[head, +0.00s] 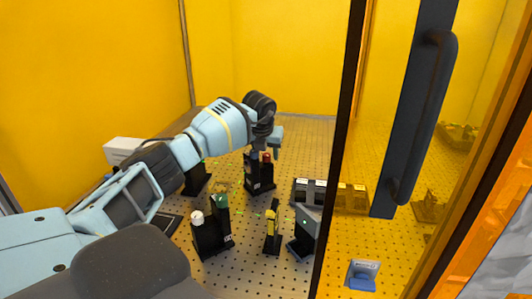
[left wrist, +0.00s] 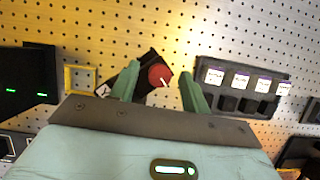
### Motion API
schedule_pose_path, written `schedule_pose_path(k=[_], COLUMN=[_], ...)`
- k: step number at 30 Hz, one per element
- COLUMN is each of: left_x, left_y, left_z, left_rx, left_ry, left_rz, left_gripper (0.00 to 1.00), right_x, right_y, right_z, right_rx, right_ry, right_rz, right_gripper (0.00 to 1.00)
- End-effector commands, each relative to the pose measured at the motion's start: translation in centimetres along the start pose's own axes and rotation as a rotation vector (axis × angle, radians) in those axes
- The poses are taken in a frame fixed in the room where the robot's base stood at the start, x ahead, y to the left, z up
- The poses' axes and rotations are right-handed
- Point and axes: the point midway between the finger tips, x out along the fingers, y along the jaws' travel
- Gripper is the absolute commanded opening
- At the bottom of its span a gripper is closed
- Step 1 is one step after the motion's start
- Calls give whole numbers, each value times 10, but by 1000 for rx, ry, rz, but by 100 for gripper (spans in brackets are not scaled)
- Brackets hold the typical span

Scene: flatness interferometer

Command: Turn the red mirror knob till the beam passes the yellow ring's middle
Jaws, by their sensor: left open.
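The red mirror knob (head: 266,156) sits on top of a black mount (head: 262,178) near the middle of the bench in the head view. In the left wrist view the red knob (left wrist: 160,75), with a white mark, shows between my left gripper's two green fingers. My left gripper (head: 276,143) is open over the knob; whether a finger touches it I cannot tell. The yellow ring (head: 271,220) stands on a black post nearer the front. Faint green beam traces show beside it, and a green spot lies on the grey block to its right. My right gripper is out of view.
A mount with a white knob (head: 197,217) stands front left. A dark tray with several labelled compartments (head: 310,190) lies right of the red knob. The open enclosure door with its dark handle (head: 425,115) blocks the right side. A blue-and-white stand (head: 363,274) shows through its amber panel.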

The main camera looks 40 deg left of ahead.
Motion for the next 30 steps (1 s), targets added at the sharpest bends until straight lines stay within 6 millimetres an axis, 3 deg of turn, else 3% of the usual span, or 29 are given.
schedule_pose_path(k=[8,19,30], left_x=[-13,-68,-78], left_y=[1,0,0], left_z=[0,1,0], left_rx=[1,0,0], left_ry=[-1,-2,1], left_rz=[-1,-1,0], left_gripper=[47,47,47], right_x=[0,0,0], right_y=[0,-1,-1], right_z=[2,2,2], right_rx=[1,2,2], right_ry=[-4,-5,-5], right_rz=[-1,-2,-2], right_gripper=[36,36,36])
